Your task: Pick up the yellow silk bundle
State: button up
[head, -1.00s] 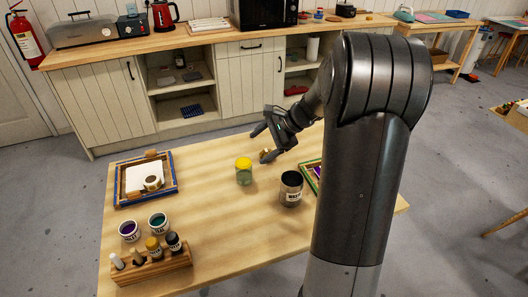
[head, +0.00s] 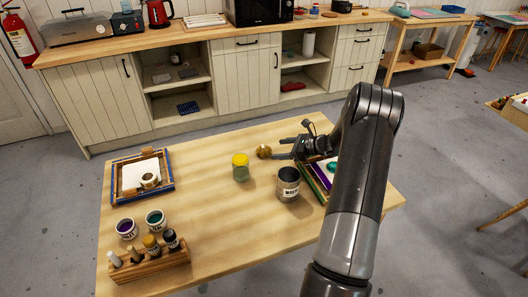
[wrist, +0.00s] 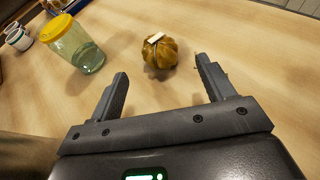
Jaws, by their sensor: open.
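The yellow silk bundle (head: 264,152) is a small, round, golden-brown lump on the wooden table. In the wrist view the bundle (wrist: 160,52) shows ribbed folds and a pale tag on top. My gripper (head: 284,150) is low over the table, just to the right of the bundle in the head view. In the wrist view my gripper (wrist: 160,82) is open and empty, its two fingers spread, with the bundle just beyond the fingertips and roughly between them. The bundle touches neither finger as far as I can see.
A glass jar with a yellow lid (head: 241,168) stands left of the bundle, and also shows in the wrist view (wrist: 75,45). A dark metal can (head: 288,186) stands nearer the front. A framed screen (head: 318,178) lies under my arm. Table space behind the bundle is clear.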

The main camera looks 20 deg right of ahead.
aim_at(269, 149)
jog(key=x, duration=0.8)
jog(key=shift+a+f, duration=0.2)
jog(key=shift+c, duration=0.4)
jog(key=c, duration=1)
jog(key=shift+o, duration=0.2)
jog(key=shift+r, duration=0.15)
